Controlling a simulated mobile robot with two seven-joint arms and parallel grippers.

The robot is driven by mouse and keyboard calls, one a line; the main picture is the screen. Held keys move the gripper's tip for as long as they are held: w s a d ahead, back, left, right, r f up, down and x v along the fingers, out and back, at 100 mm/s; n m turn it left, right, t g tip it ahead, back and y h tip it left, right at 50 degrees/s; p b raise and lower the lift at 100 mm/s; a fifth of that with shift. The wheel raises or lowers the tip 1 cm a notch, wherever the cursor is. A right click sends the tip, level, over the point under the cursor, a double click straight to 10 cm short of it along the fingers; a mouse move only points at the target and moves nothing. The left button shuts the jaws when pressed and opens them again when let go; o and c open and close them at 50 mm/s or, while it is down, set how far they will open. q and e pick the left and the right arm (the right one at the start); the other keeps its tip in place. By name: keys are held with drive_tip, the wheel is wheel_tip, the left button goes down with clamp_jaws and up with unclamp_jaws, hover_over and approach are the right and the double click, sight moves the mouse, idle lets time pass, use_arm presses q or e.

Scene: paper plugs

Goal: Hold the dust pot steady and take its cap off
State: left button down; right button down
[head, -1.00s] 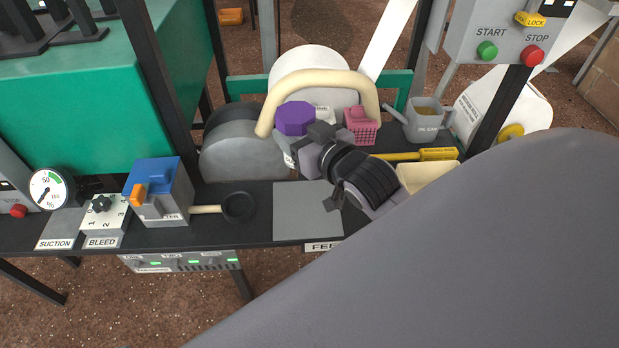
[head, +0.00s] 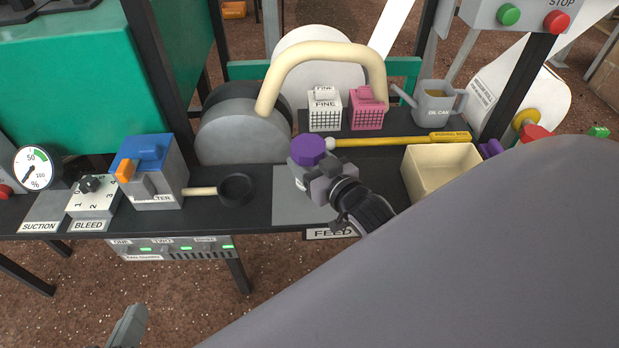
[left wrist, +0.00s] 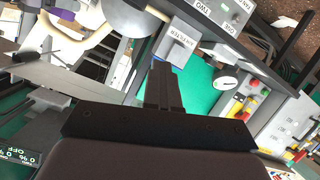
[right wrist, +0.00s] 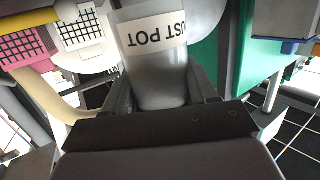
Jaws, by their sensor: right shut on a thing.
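The dust pot (head: 299,181) is a grey pot with a purple faceted cap (head: 308,150) on its top. My right gripper (head: 335,188) is shut on the pot's body and holds it over the grey feed plate. In the right wrist view the pot (right wrist: 158,75) sits between the two fingers, its label upside down; the cap is out of that view. My left gripper (head: 130,322) shows only in part at the bottom left of the head view, well away from the pot. In the left wrist view its fingers (left wrist: 163,85) are together and empty.
A cream bin (head: 440,170) is at the right. A black cup with a handle (head: 237,189) and a blue-topped filter box (head: 148,175) are left. The grey plate (head: 290,208) is bare.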

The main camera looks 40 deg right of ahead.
drive_tip(key=shift+f+b, duration=0.9)
drive_tip(key=shift+f, duration=1.05)
drive_tip(key=shift+f, duration=0.2)
drive_tip(key=shift+c, duration=1.6)
unclamp_jaws()
